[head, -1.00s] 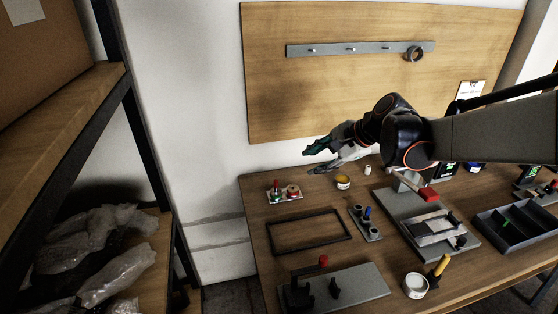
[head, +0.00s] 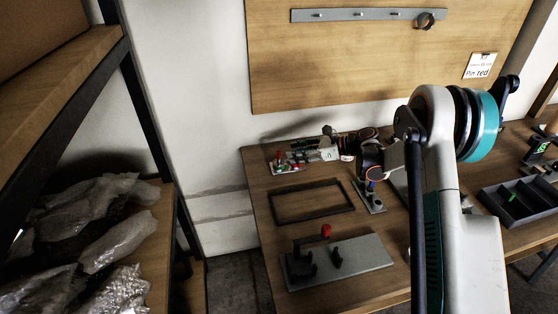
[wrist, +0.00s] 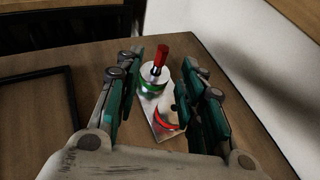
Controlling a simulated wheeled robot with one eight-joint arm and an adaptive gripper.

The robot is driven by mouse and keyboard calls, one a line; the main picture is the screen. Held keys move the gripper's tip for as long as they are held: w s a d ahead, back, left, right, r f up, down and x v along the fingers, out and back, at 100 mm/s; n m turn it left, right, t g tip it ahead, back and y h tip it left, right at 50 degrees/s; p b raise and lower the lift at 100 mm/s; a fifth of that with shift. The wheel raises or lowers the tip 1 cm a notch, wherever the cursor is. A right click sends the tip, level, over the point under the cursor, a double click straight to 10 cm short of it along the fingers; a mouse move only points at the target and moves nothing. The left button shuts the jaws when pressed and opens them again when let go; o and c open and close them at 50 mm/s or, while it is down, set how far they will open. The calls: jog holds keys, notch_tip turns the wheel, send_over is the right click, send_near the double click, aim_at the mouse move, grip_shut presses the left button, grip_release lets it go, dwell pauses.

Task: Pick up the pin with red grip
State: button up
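The pin with red grip (wrist: 161,57) stands upright in a round white and green holder (wrist: 154,80) on a small light plate (wrist: 164,138). In the head view the pin (head: 279,155) is at the back left of the table. My gripper (wrist: 162,62) is open, with a teal-padded finger on each side of the plate and the pin between and just beyond the fingertips. No contact with the pin shows. In the head view my gripper (head: 290,157) lies low beside the pin, reaching from the right. A second round piece with a red band (wrist: 166,119) sits between the fingers.
A dark rectangular frame (head: 272,207) lies in front of the plate. A grey fixture with a red knob (head: 365,252) is nearer. A small grey holder (head: 374,205) stands to the right. The wall is close behind. My arm hides much of the table's right half.

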aim_at(279, 158)
jog(key=b+x, duration=0.3)
jog(key=x, duration=0.4)
jog(key=shift+w+a+f, duration=0.15)
jog(key=shift+a+f, duration=0.05)
jog(key=shift+f, duration=0.05)
jog(key=shift+r, duration=0.1)
grip_shut()
